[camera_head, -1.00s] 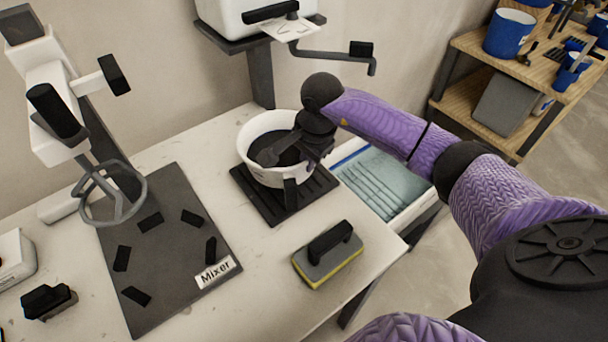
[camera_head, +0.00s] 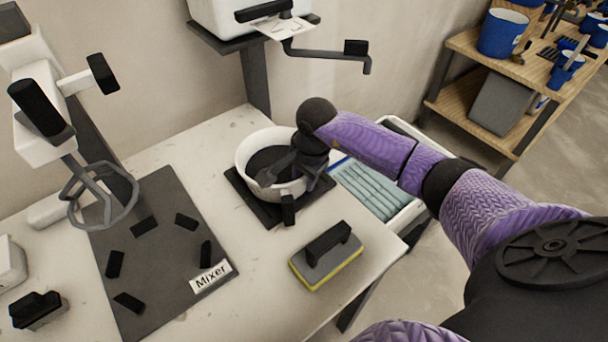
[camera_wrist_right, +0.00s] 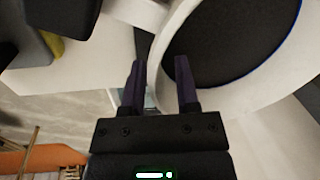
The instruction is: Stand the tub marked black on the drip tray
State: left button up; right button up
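The white tub (camera_head: 243,167) with black contents is upright over the black drip tray (camera_head: 243,192). It appears to rest on the tray, but its underside is hidden. No marking on it can be read. My right gripper (camera_head: 300,165) is at the tub's right side. My left gripper does not show.
A mixer (camera_head: 45,140) with a wire whisk stands left on a dark mat (camera_head: 165,255). A sponge float (camera_head: 325,265) lies in front of the tray. A water basin (camera_head: 375,185) is to the right. A crank arm (camera_head: 325,55) juts out behind. The table front between mat and float is clear.

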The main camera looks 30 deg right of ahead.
jog(key=shift+r, duration=0.15)
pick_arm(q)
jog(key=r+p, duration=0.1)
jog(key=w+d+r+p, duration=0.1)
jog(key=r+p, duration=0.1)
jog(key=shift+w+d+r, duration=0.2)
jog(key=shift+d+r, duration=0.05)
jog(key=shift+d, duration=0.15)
pick_arm(e)
notch_tip(320, 180, up, 12)
jog(key=s, duration=0.1)
jog(key=shift+s+d, duration=0.25)
jog(key=shift+s, duration=0.15)
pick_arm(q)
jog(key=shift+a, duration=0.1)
